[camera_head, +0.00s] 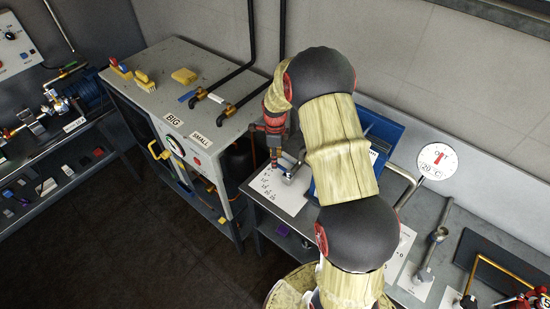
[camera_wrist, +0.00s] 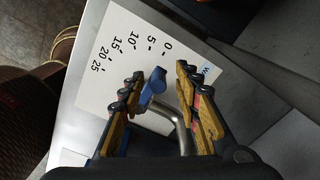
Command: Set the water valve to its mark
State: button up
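The water valve is a bent grey metal pipe (camera_wrist: 178,125) with a blue handle (camera_wrist: 154,84) at its end. It stands over a white card (camera_wrist: 120,55) printed with a scale from 0 to 25; the card also shows in the head view (camera_head: 277,193). The handle's tip lies near the 5 and 10 side of the scale; its exact reading is unclear. No separate target mark is clear. My gripper (camera_wrist: 160,72) is open, its fingers on either side of the blue handle, with a gap on the right. In the head view my gripper (camera_head: 275,160) is over the card, partly hidden.
A blue bin (camera_head: 384,128) stands behind my arm. A grey cabinet (camera_head: 215,75) with BIG and SMALL labels stands left. A round temperature dial (camera_head: 437,161) and another upright pipe valve (camera_head: 430,250) are on the right of the bench. The floor in front is clear.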

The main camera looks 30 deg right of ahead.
jog(key=shift+r, duration=0.1)
notch_tip(320, 180, up, 12)
dwell(0.6)
dwell(0.4)
